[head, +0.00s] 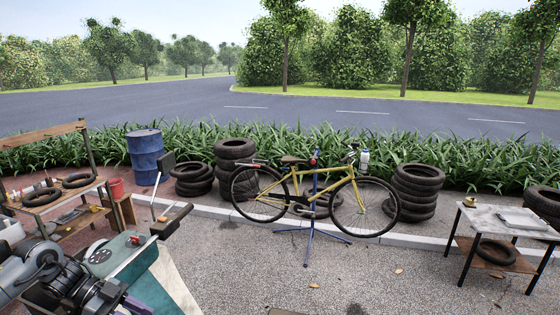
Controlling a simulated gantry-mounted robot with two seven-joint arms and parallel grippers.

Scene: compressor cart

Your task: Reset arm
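My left arm comes in at the lower left of the head view, its grey and black links bent low beside the compressor cart. The dark end of this arm, with my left gripper (118,298), is at the bottom edge. Its fingers are not clear, so I cannot tell whether it is open or shut. My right arm and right gripper are not in view. The compressor cart (122,256) has a teal top with a round dial, a red knob and dark handle parts standing up beside it. Its lower part is cut off or hidden.
A yellow bicycle (343,188) is on a blue repair stand (309,235). Tyre stacks (417,190) stand along the kerb. A wooden shelf (75,228) and a blue barrel (145,157) are at left, a work table (485,220) at right. The middle pavement is mostly clear.

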